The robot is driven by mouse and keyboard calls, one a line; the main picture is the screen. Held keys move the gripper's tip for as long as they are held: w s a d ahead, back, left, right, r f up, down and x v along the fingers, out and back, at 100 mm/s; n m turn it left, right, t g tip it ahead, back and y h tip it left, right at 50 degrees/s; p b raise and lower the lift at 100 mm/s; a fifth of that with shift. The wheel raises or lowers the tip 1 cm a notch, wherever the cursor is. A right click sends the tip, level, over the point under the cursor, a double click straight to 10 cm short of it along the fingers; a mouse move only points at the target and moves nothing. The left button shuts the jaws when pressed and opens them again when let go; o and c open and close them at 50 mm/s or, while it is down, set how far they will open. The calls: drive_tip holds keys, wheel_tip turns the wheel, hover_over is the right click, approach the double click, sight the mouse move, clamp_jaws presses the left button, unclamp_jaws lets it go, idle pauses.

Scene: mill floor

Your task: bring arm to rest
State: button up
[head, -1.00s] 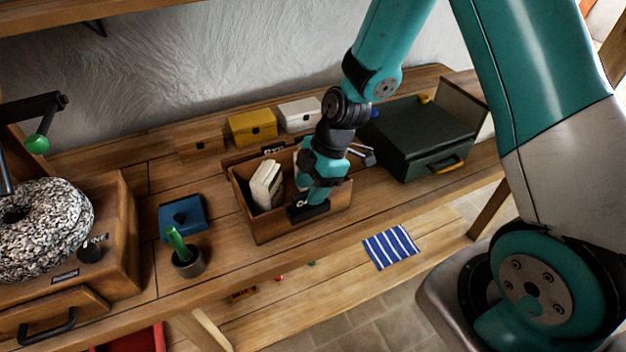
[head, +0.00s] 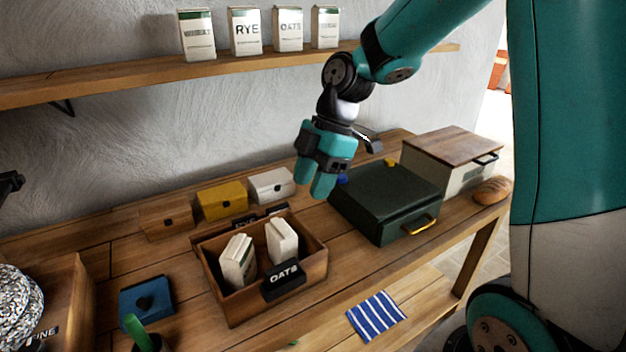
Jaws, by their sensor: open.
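My gripper (head: 318,190) hangs in the air above the back of the workbench (head: 120,245), between the wooden bin and the dark green box. Its jaws are open with nothing seen between them. The wooden bin (head: 232,312) stands below and to the left of it, apart from it. Two white packets stand in the bin, one at the left (head: 238,262) and one at the right (head: 282,240). A black label reading OATS (head: 284,280) is on the bin's front.
The dark green box (head: 385,205) stands right of my gripper, with a lidded bread box (head: 452,160) and a loaf (head: 492,190) beyond. Small brown, yellow (head: 222,201) and white boxes line the back. A shelf (head: 150,85) with several cartons is above. A striped cloth (head: 376,315) lies lower down.

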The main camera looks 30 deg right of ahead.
drive_tip(key=shift+r, duration=0.1)
idle(0.5)
drive_tip(key=s+a+r+m, duration=0.1)
drive_tip(key=s+a+m, duration=0.4)
drive_tip(key=s, duration=0.4)
drive_tip(key=s+a+r+m, duration=0.2)
drive_tip(key=s+a+m, duration=0.4)
drive_tip(key=s, duration=0.4)
drive_tip(key=shift+r+m, duration=0.3)
drive_tip(key=shift+w+a, duration=0.1)
